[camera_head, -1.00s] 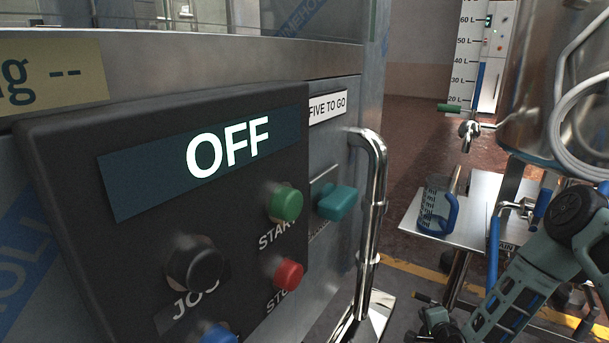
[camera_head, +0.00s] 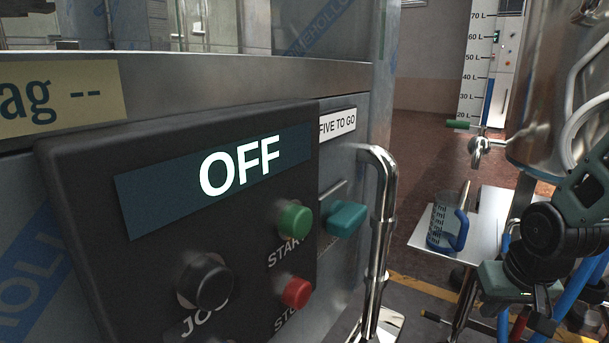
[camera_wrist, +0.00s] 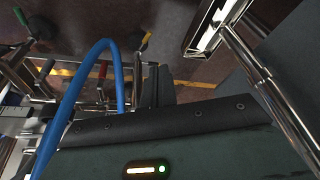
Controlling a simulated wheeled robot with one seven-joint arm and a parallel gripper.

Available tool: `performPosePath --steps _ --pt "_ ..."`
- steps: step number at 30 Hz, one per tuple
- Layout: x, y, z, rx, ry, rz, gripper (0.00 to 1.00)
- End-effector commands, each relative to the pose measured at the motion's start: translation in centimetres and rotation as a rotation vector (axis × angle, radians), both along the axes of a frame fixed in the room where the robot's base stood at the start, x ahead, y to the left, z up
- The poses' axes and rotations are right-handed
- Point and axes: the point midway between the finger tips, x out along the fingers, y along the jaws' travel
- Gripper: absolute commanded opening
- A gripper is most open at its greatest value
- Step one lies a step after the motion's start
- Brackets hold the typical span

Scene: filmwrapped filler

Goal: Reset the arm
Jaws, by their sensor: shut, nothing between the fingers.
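My arm comes in from the right edge in the head view, folded. My gripper (camera_head: 512,292) is at its lower end, low at the right, in front of the small steel table. Its fingers are shut with nothing held, though the fingertips are hard to make out. It is apart from the control panel (camera_head: 75,200). In the wrist view, a dark housing with a lit green-yellow indicator fills the lower part, and no fingertips show.
The panel reads OFF, with a green START button (camera_head: 295,220), red button (camera_head: 296,292) and black knob (camera_head: 206,284). A bent steel pipe (camera_head: 382,235) stands beside it. A blue-handled jug (camera_head: 447,228) stands on the steel table (camera_head: 488,222). A steel vessel (camera_head: 545,110) is at right. A blue hose (camera_wrist: 82,75) crosses the wrist view.

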Motion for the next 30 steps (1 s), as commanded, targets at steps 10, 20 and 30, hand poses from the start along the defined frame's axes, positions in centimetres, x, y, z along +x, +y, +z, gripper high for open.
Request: performPosePath --steps 10,20,30 --pt "-7.0 5.2 4.1 -0.027 0.129 0.246 0.00" --pt "-14.6 15.7 6.3 -0.052 0.239 0.622 0.00" --pt "-18.8 18.6 11.5 -0.081 0.288 0.772 0.00"
